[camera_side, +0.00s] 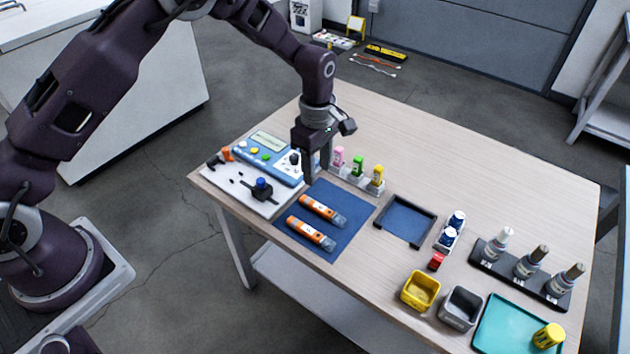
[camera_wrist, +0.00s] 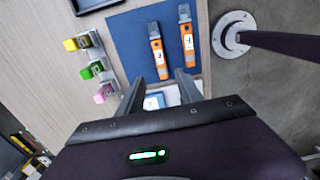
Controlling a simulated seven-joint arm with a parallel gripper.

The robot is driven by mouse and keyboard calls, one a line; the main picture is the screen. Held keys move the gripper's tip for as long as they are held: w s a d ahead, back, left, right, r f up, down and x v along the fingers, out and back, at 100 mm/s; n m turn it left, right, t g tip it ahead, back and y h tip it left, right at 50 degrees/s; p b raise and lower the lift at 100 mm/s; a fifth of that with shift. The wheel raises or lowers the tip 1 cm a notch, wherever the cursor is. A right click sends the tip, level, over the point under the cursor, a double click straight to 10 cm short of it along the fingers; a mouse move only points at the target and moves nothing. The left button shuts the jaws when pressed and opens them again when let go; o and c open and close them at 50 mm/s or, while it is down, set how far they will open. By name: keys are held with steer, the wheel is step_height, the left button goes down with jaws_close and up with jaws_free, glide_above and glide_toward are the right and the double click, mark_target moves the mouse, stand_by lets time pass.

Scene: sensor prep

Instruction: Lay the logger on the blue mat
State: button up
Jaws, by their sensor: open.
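Two orange, tube-shaped devices with clear ends and white labels, which look like loggers, lie on the blue mat (camera_side: 345,196). One logger (camera_side: 322,210) is towards the back of the mat, the other logger (camera_side: 311,233) nearer its front edge. In the wrist view, the loggers (camera_wrist: 157,52) and (camera_wrist: 187,35) lie roughly side by side and apart on the mat (camera_wrist: 128,38). My gripper (camera_side: 315,173) is open and empty, above the mat's back left edge, apart from both loggers. In the wrist view its fingers (camera_wrist: 157,84) point towards the labelled end of one logger.
A blue panel with buttons (camera_side: 262,155) and a white board (camera_side: 240,185) with a black clamp (camera_side: 262,190) are left of the mat. A dark tray (camera_side: 405,221), bins and more bottles are to the right.

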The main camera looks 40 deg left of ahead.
steer(key=s+a+r+m+t, duration=0.2)
steer(key=s+r+m, duration=0.4)
steer(key=r, duration=0.6)
steer(key=s+a+r+m+t, duration=0.1)
steer(key=s+a+r+m, duration=0.2)
steer(key=s+r, duration=0.75)
steer(key=s+a+r+m+t, duration=0.1)
steer(key=s+m, duration=0.3)
steer(key=s, duration=0.3)
steer(key=s+a+r+m+t, duration=0.1)
steer(key=s+r+m, duration=0.1)
steer(key=s+m, duration=0.3)
steer(key=s, duration=0.3)
steer(key=shift+s+a+r+t, duration=0.15)
steer(key=shift+s+r+t, duration=0.05)
steer(key=shift+r+t, duration=0.1)
